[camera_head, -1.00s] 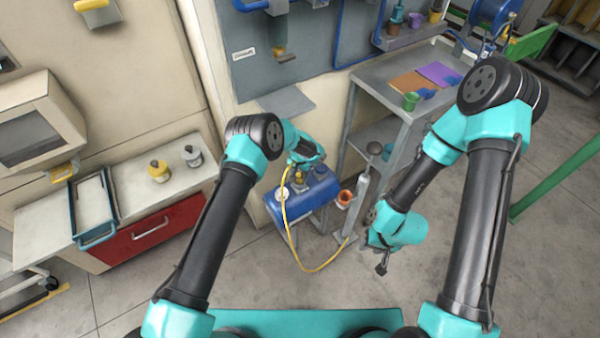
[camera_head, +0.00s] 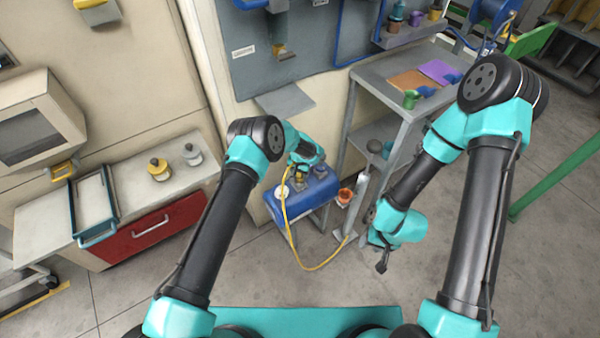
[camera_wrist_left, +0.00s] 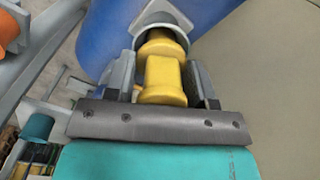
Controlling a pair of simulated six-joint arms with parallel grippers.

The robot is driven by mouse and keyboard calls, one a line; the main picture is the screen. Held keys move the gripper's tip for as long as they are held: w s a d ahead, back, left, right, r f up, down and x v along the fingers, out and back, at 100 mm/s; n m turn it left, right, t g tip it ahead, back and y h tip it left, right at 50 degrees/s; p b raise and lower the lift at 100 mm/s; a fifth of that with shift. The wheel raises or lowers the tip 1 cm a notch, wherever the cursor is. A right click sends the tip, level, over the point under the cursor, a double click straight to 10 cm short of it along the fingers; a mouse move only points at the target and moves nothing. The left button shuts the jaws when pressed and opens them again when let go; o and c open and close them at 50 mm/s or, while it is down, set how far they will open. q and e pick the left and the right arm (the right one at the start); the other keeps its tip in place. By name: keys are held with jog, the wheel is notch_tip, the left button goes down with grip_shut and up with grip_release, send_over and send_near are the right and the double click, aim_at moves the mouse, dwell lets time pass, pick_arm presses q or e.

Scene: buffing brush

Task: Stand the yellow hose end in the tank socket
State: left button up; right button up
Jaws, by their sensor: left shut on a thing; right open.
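The blue tank (camera_head: 272,207) sits on a stand near the middle of the head view. My left gripper (camera_head: 299,180) is just above it, shut on the yellow hose end (camera_wrist_left: 163,78). In the left wrist view the hose end is between my left fingers (camera_wrist_left: 161,84). Its far part lies within the outline of the grey socket ring (camera_wrist_left: 183,45); how deep it sits I cannot tell. The yellow hose (camera_head: 287,230) loops from the tank area down toward the floor. My right gripper (camera_head: 381,264) is open and empty, right of the tank.
A grey post (camera_head: 361,200) with an orange cup (camera_head: 345,196) stands just right of the tank. A grey cart (camera_head: 388,72) is behind it. A cabinet with a red drawer (camera_head: 150,230) is at the left.

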pick_arm(q)
jog(key=o, duration=1)
notch_tip(320, 180, up, 8)
jog(key=shift+f, duration=0.2)
